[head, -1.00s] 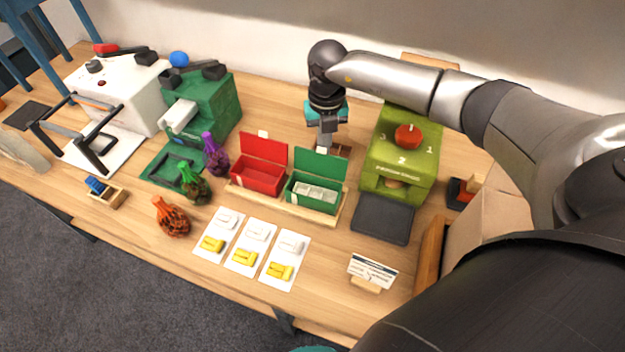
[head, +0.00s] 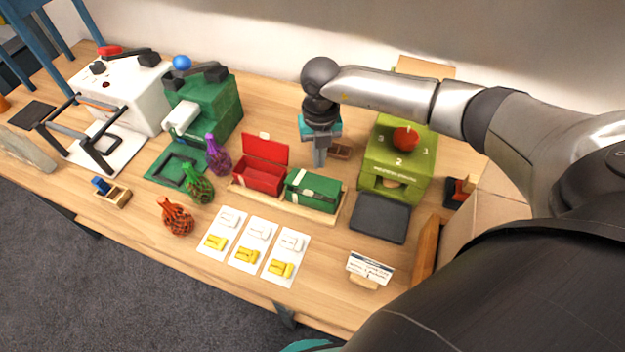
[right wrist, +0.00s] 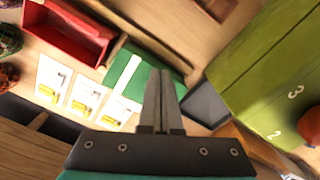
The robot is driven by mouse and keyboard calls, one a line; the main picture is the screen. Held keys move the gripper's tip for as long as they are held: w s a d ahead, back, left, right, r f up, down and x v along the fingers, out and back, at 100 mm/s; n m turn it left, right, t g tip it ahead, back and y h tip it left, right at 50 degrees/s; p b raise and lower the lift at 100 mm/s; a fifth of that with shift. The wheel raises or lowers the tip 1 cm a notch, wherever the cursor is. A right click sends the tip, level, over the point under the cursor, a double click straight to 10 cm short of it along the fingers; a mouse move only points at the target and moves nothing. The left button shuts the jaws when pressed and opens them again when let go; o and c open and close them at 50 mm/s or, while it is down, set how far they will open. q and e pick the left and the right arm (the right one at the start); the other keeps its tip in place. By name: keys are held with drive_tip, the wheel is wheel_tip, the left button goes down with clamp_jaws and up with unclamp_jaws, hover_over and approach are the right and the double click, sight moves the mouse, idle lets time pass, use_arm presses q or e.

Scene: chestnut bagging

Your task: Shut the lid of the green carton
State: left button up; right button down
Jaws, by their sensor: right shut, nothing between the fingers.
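The green carton (head: 314,190) stands at the right end of a wooden tray (head: 330,216). Its lid is down over the top, and a pale tab hangs at its front. The carton also shows in the right wrist view (right wrist: 148,75), partly hidden behind my fingers. My right gripper (head: 320,161) is shut and empty, fingers pointing down just behind and above the carton; it also shows in the right wrist view (right wrist: 163,75). I cannot tell whether the fingertips touch the lid. My left gripper is not in view.
A red carton (head: 262,177) with its lid up stands left of the green one. A lime-green machine (head: 397,165) with a dark plate (head: 380,217) is to the right. White cards (head: 222,229) lie in front; net bags (head: 177,216) stand at the left.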

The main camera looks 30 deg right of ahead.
wheel_tip(320, 180, up, 7)
drive_tip(key=p, duration=0.5)
drive_tip(key=shift+p, duration=0.35)
drive_tip(key=shift+f, duration=0.1)
idle(0.7)
